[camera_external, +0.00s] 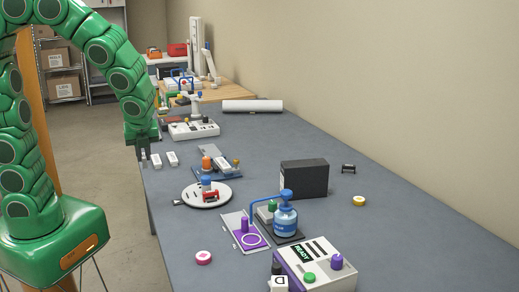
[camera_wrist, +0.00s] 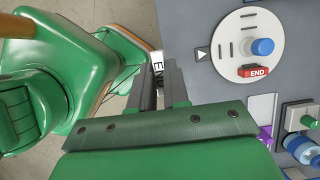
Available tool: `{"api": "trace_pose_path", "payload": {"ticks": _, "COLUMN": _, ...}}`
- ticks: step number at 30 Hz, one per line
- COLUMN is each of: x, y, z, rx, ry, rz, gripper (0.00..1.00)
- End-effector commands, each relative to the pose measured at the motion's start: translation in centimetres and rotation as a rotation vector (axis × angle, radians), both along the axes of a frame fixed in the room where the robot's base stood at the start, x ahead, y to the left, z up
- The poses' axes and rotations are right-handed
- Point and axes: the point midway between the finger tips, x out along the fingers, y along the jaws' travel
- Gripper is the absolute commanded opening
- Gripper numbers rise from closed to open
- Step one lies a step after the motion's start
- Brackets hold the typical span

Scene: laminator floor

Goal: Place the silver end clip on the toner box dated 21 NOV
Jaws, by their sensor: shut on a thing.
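My gripper (camera_external: 146,158) hangs at the left edge of the grey table. In the wrist view, my gripper (camera_wrist: 161,84) is shut on a pale silver clip (camera_wrist: 157,63) marked END, partly hidden by the fingers. A second END clip, red (camera_wrist: 254,71), lies on a round white plate (camera_wrist: 232,35); it also shows in the external view (camera_external: 211,196). No toner box can be made out by date. Cardboard boxes with labels (camera_external: 56,58) (camera_external: 64,86) stand on the back shelf, their print too small to read.
Two small white blocks (camera_external: 156,160) (camera_external: 172,158) show near my gripper. A black box (camera_external: 303,180), a blue bottle (camera_external: 285,218), a purple-trimmed READY machine (camera_external: 316,266) and a white roll (camera_external: 252,106) occupy the table. The right side of the table is mostly clear.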

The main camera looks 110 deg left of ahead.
Motion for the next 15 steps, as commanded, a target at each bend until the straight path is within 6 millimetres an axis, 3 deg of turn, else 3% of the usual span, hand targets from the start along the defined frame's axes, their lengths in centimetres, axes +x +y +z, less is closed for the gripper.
{"api": "trace_pose_path", "payload": {"ticks": 5, "x": 2.9, "y": 1.5, "z": 0.8, "rx": -0.005, "ry": -0.005, "rz": -0.061, "gripper": 0.00}}
{"api": "trace_pose_path", "payload": {"ticks": 15, "x": 11.2, "y": 6.0, "z": 3.6, "rx": -0.017, "ry": -0.016, "rz": -0.256, "gripper": 0.00}}
